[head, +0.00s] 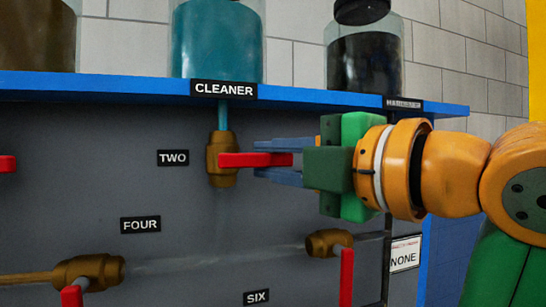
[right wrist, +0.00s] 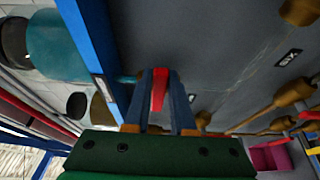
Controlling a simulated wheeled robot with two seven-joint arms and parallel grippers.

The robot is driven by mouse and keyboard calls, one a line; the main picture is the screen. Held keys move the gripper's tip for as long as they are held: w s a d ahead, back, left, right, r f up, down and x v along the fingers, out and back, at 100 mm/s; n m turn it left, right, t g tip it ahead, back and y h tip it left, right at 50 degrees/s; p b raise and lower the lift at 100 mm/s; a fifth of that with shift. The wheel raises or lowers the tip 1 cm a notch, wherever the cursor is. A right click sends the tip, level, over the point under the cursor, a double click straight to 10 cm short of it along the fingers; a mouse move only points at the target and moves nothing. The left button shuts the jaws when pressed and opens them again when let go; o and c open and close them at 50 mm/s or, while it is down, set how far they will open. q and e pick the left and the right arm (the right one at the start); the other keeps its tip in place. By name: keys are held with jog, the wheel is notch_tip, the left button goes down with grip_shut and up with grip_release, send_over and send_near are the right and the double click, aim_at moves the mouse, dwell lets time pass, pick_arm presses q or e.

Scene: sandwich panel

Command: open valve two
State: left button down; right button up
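Valve two (head: 221,158) is a brass valve under the CLEANER jar, beside the TWO label (head: 173,158). Its red handle (head: 245,160) points right, level and crosswise to the vertical pipe. My right gripper (head: 262,160) reaches in from the right, with one blue finger above the handle and one below it. The fingers look open, with slim gaps to the handle. In the right wrist view the red handle (right wrist: 158,88) lies between the two fingers (right wrist: 161,80). Whether they touch it is hard to tell. My left gripper is not in view.
The blue shelf (head: 300,98) runs just above my right gripper and carries the teal CLEANER jar (head: 216,40) and a dark jar (head: 364,75). Below are a brass valve (head: 328,242) with its red handle hanging down and another (head: 90,270) near the FOUR label. The grey panel between is clear.

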grip_shut()
dwell(1.0)
